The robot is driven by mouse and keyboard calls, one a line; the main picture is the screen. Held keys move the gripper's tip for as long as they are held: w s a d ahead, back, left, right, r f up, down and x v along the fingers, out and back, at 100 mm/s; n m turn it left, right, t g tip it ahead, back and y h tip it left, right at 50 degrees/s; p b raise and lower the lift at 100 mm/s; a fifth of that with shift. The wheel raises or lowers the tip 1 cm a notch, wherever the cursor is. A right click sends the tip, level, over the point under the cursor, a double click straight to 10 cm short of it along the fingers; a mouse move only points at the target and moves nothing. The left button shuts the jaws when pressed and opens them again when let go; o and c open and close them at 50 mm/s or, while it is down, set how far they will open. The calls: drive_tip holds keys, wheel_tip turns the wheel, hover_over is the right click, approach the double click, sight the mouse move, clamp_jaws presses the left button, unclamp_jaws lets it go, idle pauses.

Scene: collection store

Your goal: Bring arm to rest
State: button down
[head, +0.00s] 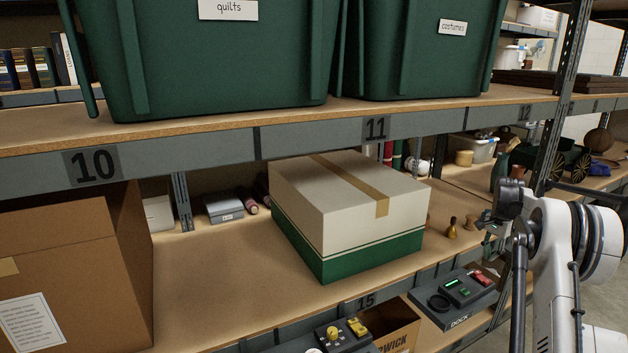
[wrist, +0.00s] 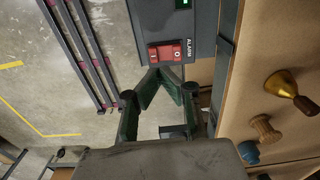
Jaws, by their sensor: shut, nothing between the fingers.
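My gripper (head: 487,217) is at the right of the head view, in front of the shelf edge, with my arm folded beside it. In the wrist view my gripper (wrist: 164,74) has its two dark green fingers together at the tips, with nothing between them. Beyond the fingertips, in the wrist view, is a red switch (wrist: 165,52) beside the word ALARM on a grey panel. I cannot tell how far the fingertips are from it.
A cream and green box (head: 345,215) stands on the middle shelf, left of my gripper. A brass bell (head: 452,228) stands near my gripper; it also shows in the wrist view (wrist: 285,85). A dock unit (head: 455,298) sits below. Open floor (wrist: 50,90) shows beside the shelf.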

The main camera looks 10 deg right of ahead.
drive_tip(key=s+a+r+n+t, duration=0.1)
drive_tip(key=s+a+r+n, duration=0.2)
drive_tip(key=a+r, duration=1.3)
drive_tip(key=s+a+r+n+t+p, duration=0.1)
drive_tip(key=s+a+r+n+t, duration=0.15)
drive_tip(key=s+a+r, duration=0.8)
drive_tip(key=s+a+r+n+t, duration=0.1)
drive_tip(key=s+a+n, duration=0.3)
drive_tip(key=s+a, duration=0.85)
drive_tip(key=s+a+f+n+t, duration=0.1)
drive_tip(key=s+a+f+n, duration=0.1)
drive_tip(key=s, duration=0.6)
drive_tip(key=s+a+f+n+t+p, duration=0.1)
drive_tip(key=s+a+f+n, duration=0.1)
drive_tip(key=s+a+f, duration=0.3)
drive_tip(key=s+a, duration=0.1)
drive_tip(key=s, duration=0.2)
drive_tip(key=shift+a, duration=0.15)
drive_tip(key=shift+t, duration=0.25)
